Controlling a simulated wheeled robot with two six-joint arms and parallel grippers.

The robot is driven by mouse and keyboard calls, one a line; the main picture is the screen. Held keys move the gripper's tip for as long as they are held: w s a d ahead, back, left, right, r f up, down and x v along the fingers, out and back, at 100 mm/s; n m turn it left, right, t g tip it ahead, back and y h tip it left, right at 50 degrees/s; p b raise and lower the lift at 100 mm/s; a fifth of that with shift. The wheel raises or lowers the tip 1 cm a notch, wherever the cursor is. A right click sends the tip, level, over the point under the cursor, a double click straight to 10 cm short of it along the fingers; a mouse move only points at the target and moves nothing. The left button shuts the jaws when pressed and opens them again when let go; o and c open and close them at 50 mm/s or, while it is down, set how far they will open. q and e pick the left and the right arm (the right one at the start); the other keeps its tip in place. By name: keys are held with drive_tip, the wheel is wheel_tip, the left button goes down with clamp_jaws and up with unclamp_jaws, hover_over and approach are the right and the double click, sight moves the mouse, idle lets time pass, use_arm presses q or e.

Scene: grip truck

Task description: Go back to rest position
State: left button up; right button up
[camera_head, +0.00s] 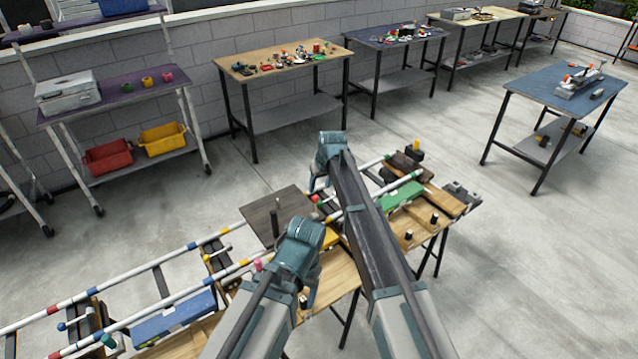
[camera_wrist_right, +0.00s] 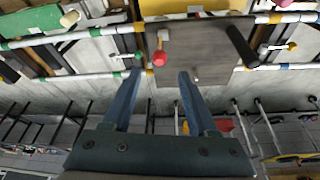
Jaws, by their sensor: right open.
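My right gripper (camera_head: 313,187) hangs from the far end of the long dark arm in the head view, above the back edge of the workbench. In the right wrist view its two blue fingers (camera_wrist_right: 155,85) are apart with nothing between them. A red-knobbed lever (camera_wrist_right: 159,57) on a dark board (camera_wrist_right: 200,40) is just beyond the fingers; whether they touch cannot be told. My left gripper (camera_head: 307,297) is nearer, low over the bench's front side, with its jaws mostly hidden by its own wrist.
The wooden bench (camera_head: 345,270) carries long white rails (camera_head: 150,265) with coloured bands, a blue block (camera_head: 175,318) and a green block (camera_head: 400,196). A purple shelf (camera_head: 125,90) and several tables stand along the wall. A blue-topped table (camera_head: 545,85) is at right. Open floor surrounds the bench.

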idle(0.3)
drive_tip(key=s+d+g+h, duration=0.1)
drive_tip(key=s+d, duration=0.1)
drive_tip(key=s, duration=1.1)
drive_tip(key=s+d+f+g+h+b, duration=0.1)
drive_tip(key=s+d, duration=0.2)
drive_tip(key=s, duration=1)
drive_tip(key=s+d+f+m+g+h, duration=0.1)
drive_tip(key=s+d+g, duration=0.1)
drive_tip(key=s, duration=1.1)
drive_tip(key=shift+s+d+f+b, duration=0.15)
drive_tip(key=shift+d+f+b, duration=0.1)
drive_tip(key=shift+d+b, duration=0.05)
